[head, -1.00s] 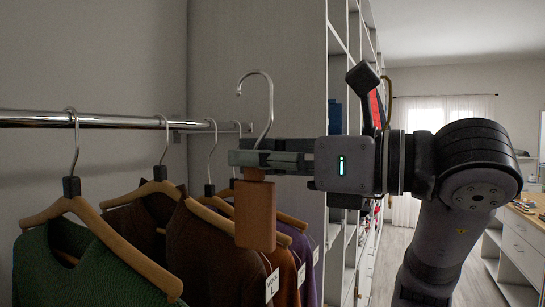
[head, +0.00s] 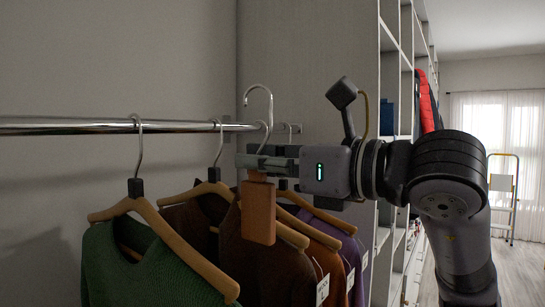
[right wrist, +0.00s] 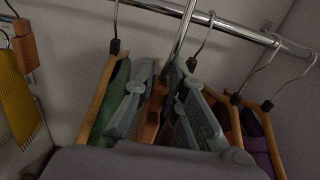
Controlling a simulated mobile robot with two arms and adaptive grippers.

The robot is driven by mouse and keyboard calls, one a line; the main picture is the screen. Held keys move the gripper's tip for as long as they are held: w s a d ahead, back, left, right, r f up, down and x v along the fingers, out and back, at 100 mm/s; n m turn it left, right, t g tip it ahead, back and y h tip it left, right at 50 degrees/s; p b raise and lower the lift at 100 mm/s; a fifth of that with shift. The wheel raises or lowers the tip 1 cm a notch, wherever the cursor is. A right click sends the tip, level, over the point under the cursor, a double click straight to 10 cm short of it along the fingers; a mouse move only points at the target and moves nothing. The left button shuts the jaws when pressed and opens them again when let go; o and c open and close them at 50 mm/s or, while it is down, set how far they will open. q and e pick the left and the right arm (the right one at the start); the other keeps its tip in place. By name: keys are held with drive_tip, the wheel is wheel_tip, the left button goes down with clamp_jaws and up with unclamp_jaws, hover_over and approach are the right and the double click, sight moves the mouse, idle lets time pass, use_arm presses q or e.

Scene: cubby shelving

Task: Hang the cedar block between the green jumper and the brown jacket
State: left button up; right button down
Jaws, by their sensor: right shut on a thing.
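My right gripper (head: 262,160) is shut on the cedar block (head: 258,212), a flat reddish-brown block hanging upright below the fingers, its silver hook (head: 265,100) rising above them. It is held in front of the brown jacket (head: 285,262), apart from the rail as far as I can tell. The green jumper (head: 150,268) hangs from the rail on a wooden hanger, left of the brown jacket. In the right wrist view the fingers (right wrist: 163,75) are around the block (right wrist: 152,112), with the green jumper (right wrist: 103,112) left of them. My left gripper is out of view.
The chrome rail (head: 70,126) runs along the wall. Orange (head: 325,262) and purple (head: 343,235) garments hang right of the brown jacket. A yellow scarf (right wrist: 18,100) and another brown block (right wrist: 25,48) hang at the far left of the right wrist view. Cubby shelving (head: 388,110) stands behind my arm.

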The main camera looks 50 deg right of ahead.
drive_tip(key=w+f+p, duration=0.1)
drive_tip(key=w+p, duration=0.2)
drive_tip(key=w, duration=0.5)
drive_tip(key=w+a+f+p, duration=0.1)
drive_tip(key=w+p, duration=0.3)
drive_tip(key=w, duration=0.5)
drive_tip(key=shift+w+a+f, duration=0.2)
drive_tip(key=shift+f, duration=0.2)
idle(0.6)
drive_tip(key=c, duration=1.6)
unclamp_jaws()
drive_tip(key=shift+o, duration=0.2)
drive_tip(key=shift+s, duration=0.1)
drive_tip(key=s, duration=0.7)
drive_tip(key=shift+s+d, duration=0.2)
drive_tip(key=shift+d, duration=0.1)
